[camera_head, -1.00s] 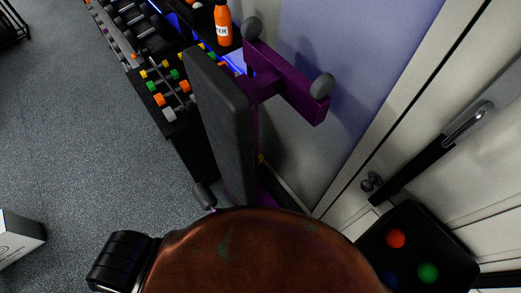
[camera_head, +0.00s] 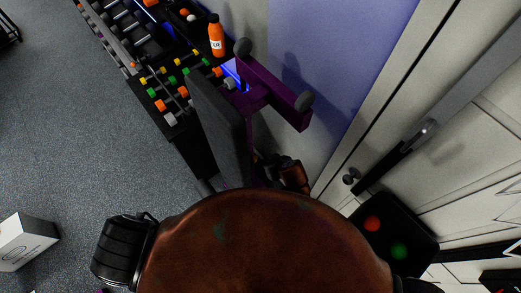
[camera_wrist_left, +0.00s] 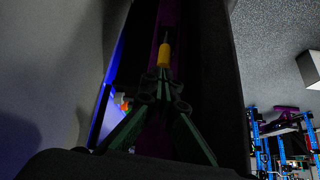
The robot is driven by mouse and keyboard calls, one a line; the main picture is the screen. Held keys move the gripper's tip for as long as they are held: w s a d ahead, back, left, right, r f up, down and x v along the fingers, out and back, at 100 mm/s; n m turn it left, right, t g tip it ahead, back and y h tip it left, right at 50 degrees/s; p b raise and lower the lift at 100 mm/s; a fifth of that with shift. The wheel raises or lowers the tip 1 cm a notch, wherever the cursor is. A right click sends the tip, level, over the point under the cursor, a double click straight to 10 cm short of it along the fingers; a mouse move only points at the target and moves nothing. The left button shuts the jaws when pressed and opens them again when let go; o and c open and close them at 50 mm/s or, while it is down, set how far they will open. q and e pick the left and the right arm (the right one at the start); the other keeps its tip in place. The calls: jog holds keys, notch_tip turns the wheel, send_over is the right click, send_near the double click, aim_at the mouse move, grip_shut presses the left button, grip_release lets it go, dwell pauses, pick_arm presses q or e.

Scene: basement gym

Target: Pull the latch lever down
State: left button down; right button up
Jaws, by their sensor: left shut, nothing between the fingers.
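My left gripper (camera_head: 266,166) shows in part behind the dark padded backrest (camera_head: 218,120) of a purple-framed bench (camera_head: 275,92). In the left wrist view its two fingers (camera_wrist_left: 163,88) come together at the tips, shut and empty. A small yellow lever-like piece (camera_wrist_left: 163,54) on a thin dark rod stands just beyond the fingertips, in front of the purple post. It looks like the latch lever. I cannot tell whether the fingertips touch it. In the head view the yellow piece is hidden. My right gripper is not in view.
A dumbbell rack (camera_head: 165,85) with an orange bottle (camera_head: 216,38) stands beyond the bench. A white wall and a door with a dark bar handle (camera_head: 395,158) and a round knob (camera_head: 351,177) are close on the right. A white box (camera_head: 25,240) lies on the open floor at left.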

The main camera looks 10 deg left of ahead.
aim_at(254, 160)
pick_arm(q)
jog(key=shift+t+y, duration=0.4)
jog(key=shift+y, duration=0.2)
jog(key=w+a+f+p, duration=0.1)
jog(key=w+a+f, duration=0.1)
jog(key=w+a, duration=0.1)
jog(key=w+a+f+p, duration=0.1)
jog(key=w+a, duration=0.1)
jog(key=shift+a+f+p, duration=0.15)
jog(key=shift+f+p, duration=0.05)
jog(key=shift+p, duration=0.1)
jog(key=shift+w+a+f, duration=0.15)
jog(key=shift+a+f, duration=0.05)
jog(key=shift+f, duration=0.25)
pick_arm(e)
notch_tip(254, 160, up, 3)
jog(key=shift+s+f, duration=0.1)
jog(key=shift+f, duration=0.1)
